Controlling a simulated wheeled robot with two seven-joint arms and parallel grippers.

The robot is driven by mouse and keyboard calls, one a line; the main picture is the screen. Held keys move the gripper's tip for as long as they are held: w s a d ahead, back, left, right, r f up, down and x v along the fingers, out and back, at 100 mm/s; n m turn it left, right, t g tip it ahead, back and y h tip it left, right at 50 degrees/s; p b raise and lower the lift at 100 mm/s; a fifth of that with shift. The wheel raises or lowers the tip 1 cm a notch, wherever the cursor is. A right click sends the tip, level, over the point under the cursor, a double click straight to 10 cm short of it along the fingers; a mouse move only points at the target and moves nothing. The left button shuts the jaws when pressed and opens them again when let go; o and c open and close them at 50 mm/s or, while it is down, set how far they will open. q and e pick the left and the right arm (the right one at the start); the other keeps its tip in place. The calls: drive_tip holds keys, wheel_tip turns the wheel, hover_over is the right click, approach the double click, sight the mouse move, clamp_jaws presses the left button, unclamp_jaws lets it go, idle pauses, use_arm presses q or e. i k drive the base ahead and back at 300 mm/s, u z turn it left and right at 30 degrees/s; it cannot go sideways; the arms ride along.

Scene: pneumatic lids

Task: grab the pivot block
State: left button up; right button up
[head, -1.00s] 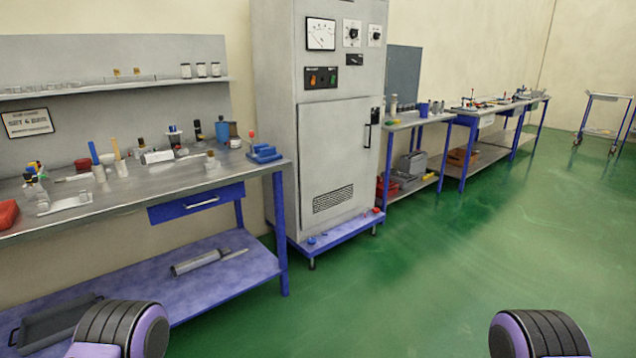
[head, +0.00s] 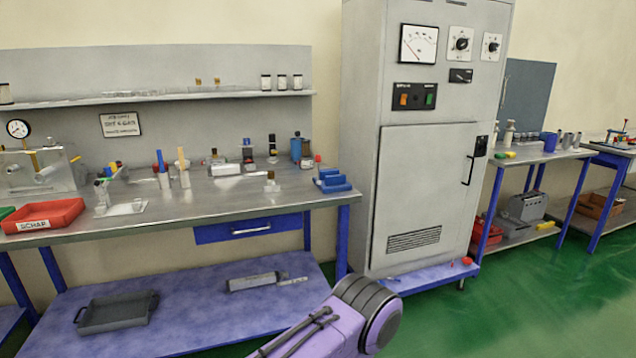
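I cannot tell for sure which thing is the pivot block. Candidates stand on the steel-topped workbench (head: 200,203). A blue block (head: 332,183) sits at the bench's right end. A small block with a brownish top (head: 271,184) stands near the bench's front edge. A white bracket-like piece on a plate (head: 122,209) lies further left. Neither gripper is in view. Only a purple and black arm part of mine shows at the bottom, well short of the bench top.
A red tray (head: 42,217) lies on the bench's left end. A blue drawer (head: 248,229) hangs under its front edge. A tall grey cabinet (head: 425,190) stands to its right. A grey tray (head: 117,312) lies on the lower shelf. Green floor is open at lower right.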

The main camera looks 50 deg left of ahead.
sight(272, 186)
drive_tip(key=i, duration=1.3)
drive_tip(key=u, duration=0.65)
drive_tip(key=i, duration=0.85)
drive_tip(key=u, duration=0.8)
